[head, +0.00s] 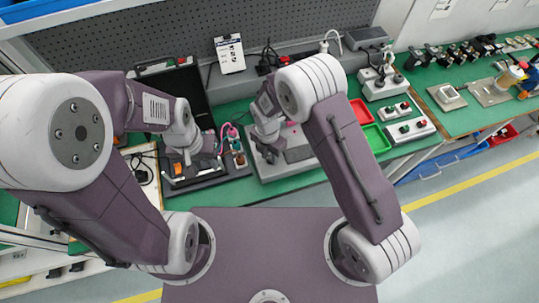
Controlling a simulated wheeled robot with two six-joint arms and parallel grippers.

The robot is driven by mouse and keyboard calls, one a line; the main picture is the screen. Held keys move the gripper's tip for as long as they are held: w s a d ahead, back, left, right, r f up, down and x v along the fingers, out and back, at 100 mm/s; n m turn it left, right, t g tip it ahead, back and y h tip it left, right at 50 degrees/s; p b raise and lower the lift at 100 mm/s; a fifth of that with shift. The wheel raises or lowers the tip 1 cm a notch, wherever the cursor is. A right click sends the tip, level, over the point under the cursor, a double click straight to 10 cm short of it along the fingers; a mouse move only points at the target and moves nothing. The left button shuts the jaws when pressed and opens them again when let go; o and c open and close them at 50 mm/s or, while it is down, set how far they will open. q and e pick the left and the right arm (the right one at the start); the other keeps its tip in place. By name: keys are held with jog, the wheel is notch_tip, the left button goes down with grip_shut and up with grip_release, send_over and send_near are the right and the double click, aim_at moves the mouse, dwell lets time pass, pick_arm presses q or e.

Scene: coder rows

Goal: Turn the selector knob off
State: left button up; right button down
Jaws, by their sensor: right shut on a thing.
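My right gripper (268,147) reaches down onto the front left part of a grey machine (267,174) on the green bench. It is shut on a small part there, which fits the selector knob. The gripper hides the knob, so its pointer and setting cannot be seen. My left gripper (203,157) hangs over a dark tray or case to the left, apart from the grey machine. Its fingers are too small and overlapped to tell open from shut.
A red bin (361,111) and a green bin (377,138) stand right of the machine, beside button boxes (411,130). An open black case (177,88) stands behind my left gripper. A pink cable (229,131) lies between the grippers. A white card (229,54) stands at the back.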

aim_at(269, 156)
jog(key=c, duration=1.1)
grip_release()
jog(key=shift+w, duration=0.1)
jog(key=shift+o, duration=0.2)
notch_tip(269, 156, up, 9)
jog(key=shift+w+a+b, duration=0.15)
jog(key=shift+b, duration=0.3)
